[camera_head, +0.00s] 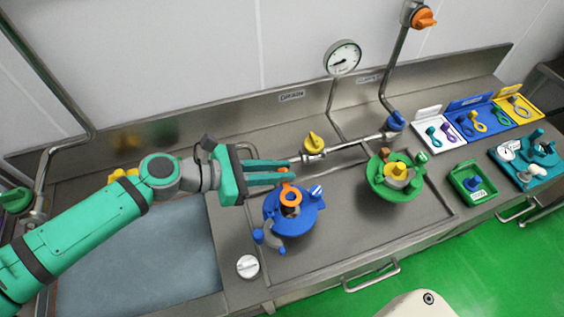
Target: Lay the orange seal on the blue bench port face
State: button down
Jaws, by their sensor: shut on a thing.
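My gripper (290,171) is shut on the handle of the orange seal (290,201), whose ring hangs just below the green fingers. The ring shows over the middle of the blue bench port (303,220), a round blue body on the steel bench with a bent grey outlet and a small white-marked blue part. The ring covers part of the port face. I cannot tell from this one view whether the seal touches the face or is slightly above it.
A green round unit with a yellow centre (411,188) stands to the right. A pipe with a yellow valve (313,142) runs behind. A sink (140,255) lies left, a white knob (248,266) in front. Several trays, including a green one (461,183), stand right.

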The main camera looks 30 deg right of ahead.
aim_at(279, 192)
jog(key=shift+a+f, duration=0.1)
jog(key=shift+f, duration=0.35)
notch_tip(279, 192, down, 2)
jog(key=shift+f, duration=0.1)
jog(key=shift+w+d+f, duration=0.1)
jog(key=shift+d+f, duration=0.1)
jog(key=shift+f, duration=1.05)
jog(key=shift+f, duration=0.45)
jog(key=c, duration=1.6)
grip_release()
jog(key=shift+a, duration=0.1)
jog(key=v, duration=1.1)
